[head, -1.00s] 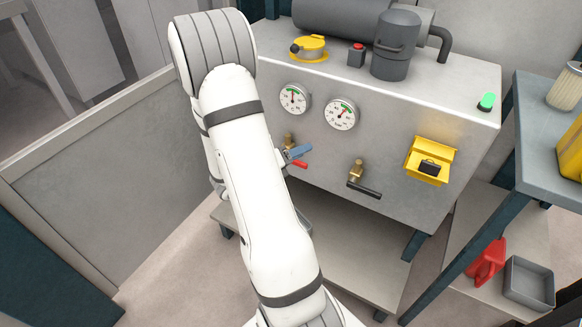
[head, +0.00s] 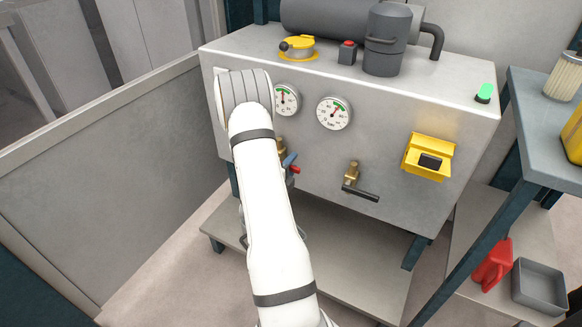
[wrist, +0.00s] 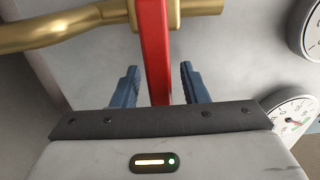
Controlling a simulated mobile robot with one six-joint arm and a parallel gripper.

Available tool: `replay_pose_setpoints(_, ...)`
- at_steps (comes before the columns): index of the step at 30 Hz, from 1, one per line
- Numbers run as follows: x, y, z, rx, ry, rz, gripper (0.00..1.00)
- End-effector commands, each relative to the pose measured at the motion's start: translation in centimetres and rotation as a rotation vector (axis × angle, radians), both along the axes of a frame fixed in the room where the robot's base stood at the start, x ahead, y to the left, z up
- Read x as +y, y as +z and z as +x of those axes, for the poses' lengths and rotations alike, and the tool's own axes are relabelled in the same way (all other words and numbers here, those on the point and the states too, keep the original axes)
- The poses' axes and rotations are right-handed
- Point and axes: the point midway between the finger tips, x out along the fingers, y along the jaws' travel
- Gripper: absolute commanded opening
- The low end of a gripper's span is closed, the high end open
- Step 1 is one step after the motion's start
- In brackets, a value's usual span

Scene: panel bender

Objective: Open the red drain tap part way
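The red drain tap has a red lever (head: 295,170) and a brass body (head: 282,146) low on the left front of the grey tank. In the head view my forearm hides part of it. In the wrist view the red lever (wrist: 155,55) runs down between the two blue fingers of my gripper (wrist: 157,87), with its brass pipe (wrist: 60,30) across the top. The fingers are apart, with a gap on either side of the lever. In the head view only a bit of a blue finger (head: 289,160) shows, beside the lever.
A second brass tap with a black lever (head: 360,193) sits to the right. Two gauges (head: 334,113) are above. A yellow box (head: 428,157) is fixed at the tank's right. A low shelf (head: 330,255) lies below. A grey panel (head: 110,180) stands at left.

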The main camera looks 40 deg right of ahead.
Motion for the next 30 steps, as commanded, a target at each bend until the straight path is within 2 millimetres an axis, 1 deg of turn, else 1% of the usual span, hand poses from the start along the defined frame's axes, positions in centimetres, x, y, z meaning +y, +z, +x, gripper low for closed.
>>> replay_pose_setpoints(3, -0.51, -0.02, 0.11, 0.000, 0.000, 0.001, 0.40)
replay_pose_setpoints(10, -0.52, 0.01, 0.16, 0.001, 0.001, 0.001, 0.40)
replay_pose_setpoints(24, -0.45, 0.00, 0.18, 0.000, 0.001, 0.001, 0.02)
replay_pose_setpoints(25, -0.45, 0.00, 0.18, 0.000, 0.001, 0.001, 0.00)
replay_pose_setpoints(30, -0.44, -0.02, 0.19, 0.000, 0.002, 0.001, 0.00)
